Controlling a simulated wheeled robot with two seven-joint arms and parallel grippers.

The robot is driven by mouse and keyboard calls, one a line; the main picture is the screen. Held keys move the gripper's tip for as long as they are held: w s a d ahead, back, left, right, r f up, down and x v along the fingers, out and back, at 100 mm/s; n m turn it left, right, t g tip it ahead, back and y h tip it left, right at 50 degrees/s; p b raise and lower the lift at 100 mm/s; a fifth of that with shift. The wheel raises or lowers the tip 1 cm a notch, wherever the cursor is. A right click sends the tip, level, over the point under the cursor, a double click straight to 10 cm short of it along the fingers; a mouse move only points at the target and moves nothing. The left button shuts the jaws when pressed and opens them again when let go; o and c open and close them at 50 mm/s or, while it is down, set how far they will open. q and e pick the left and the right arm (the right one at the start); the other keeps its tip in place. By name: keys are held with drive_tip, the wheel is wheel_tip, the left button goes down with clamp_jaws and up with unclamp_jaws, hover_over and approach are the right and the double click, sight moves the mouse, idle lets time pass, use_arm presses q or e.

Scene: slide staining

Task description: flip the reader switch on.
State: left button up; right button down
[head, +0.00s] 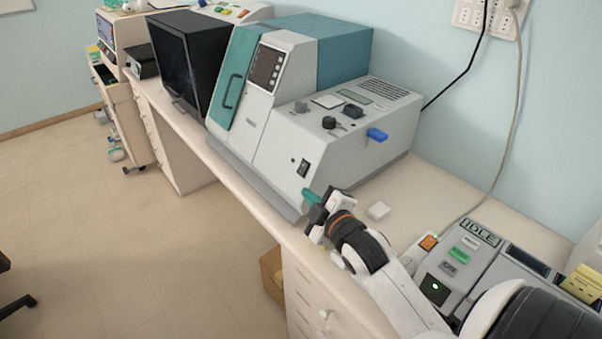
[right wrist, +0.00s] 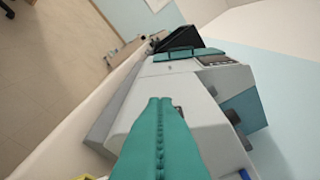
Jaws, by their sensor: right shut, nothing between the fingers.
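The reader (head: 338,150) is a grey machine with a teal door and top, standing on the bench along the wall. Its small black rocker switch (head: 304,168) is on the lower front face, beside a small round dark dot. I cannot tell which way the switch is tipped. My right gripper (head: 309,195) is shut and empty, its teal fingertips just below the switch in the picture and seemingly apart from it. In the right wrist view the shut teal fingers (right wrist: 159,100) point at the reader's grey body (right wrist: 185,108); the switch does not show there. My left gripper is out of view.
A grey device with an IDLE display (head: 480,233) stands at the right. A blue lever (head: 377,135) sticks out of the reader's side. A black box (head: 188,60) stands further left.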

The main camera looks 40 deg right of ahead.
drive_tip(key=shift+r, duration=0.25)
drive_tip(key=p, duration=0.3)
hover_over(302, 177)
drive_tip(key=s+a, duration=0.3)
drive_tip(key=a, duration=0.2)
drive_tip(key=f, duration=0.1)
drive_tip(key=shift+w+d+f+p, duration=0.25)
drive_tip(key=shift+d+f+p, duration=0.05)
drive_tip(key=shift+d+f, duration=0.3)
drive_tip(key=shift+w+d+f+p, duration=0.2)
drive_tip(key=shift+d+f+p, duration=0.1)
drive_tip(key=shift+d+f, duration=0.25)
drive_tip(key=shift+s+d+f, duration=0.1)
drive_tip(key=shift+d+f, duration=0.15)
drive_tip(key=shift+d, duration=0.2)
